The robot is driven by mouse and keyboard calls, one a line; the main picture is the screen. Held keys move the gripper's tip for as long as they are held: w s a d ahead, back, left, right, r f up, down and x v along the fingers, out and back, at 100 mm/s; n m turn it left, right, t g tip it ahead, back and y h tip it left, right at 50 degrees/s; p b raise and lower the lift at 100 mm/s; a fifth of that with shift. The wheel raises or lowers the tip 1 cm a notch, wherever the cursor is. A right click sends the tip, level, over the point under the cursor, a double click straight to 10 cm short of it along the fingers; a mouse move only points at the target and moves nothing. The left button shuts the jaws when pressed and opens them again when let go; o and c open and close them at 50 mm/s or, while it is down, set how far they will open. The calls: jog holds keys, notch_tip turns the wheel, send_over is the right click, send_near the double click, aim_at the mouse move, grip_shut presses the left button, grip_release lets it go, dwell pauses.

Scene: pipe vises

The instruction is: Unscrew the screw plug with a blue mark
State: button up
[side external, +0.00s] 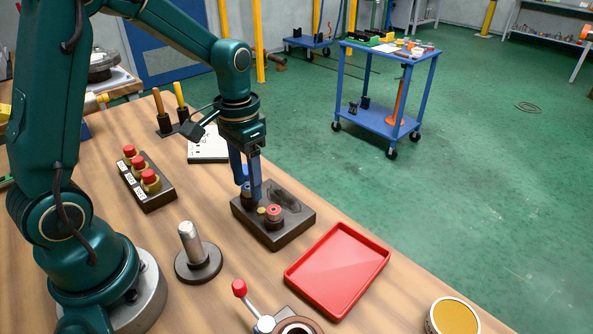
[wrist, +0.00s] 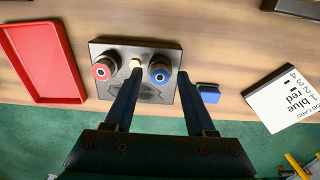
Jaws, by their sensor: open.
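The screw plug with a blue mark (wrist: 160,75) stands in a dark metal block (wrist: 112,50), seen in the wrist view. My gripper (side external: 250,195) is open and points down over that block. In the wrist view its two fingertips lie on either side of the blue-marked plug; I cannot tell whether they touch it. A second plug with a red mark (wrist: 101,71) stands at the other end of the block, and it also shows in the side view (side external: 274,214). A small brass piece (wrist: 136,64) sits between the plugs. In the side view my fingers partly hide the blue-marked plug.
A red tray (side external: 338,268) lies beside the block. A small blue piece (wrist: 208,92) and a printed card (wrist: 284,98) lie on its other side. A post on a round base (side external: 196,252), a red-knobbed lever (side external: 240,289) and a red-button box (side external: 146,184) stand nearby.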

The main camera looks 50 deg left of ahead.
grip_shut()
jog(key=n, duration=1.4)
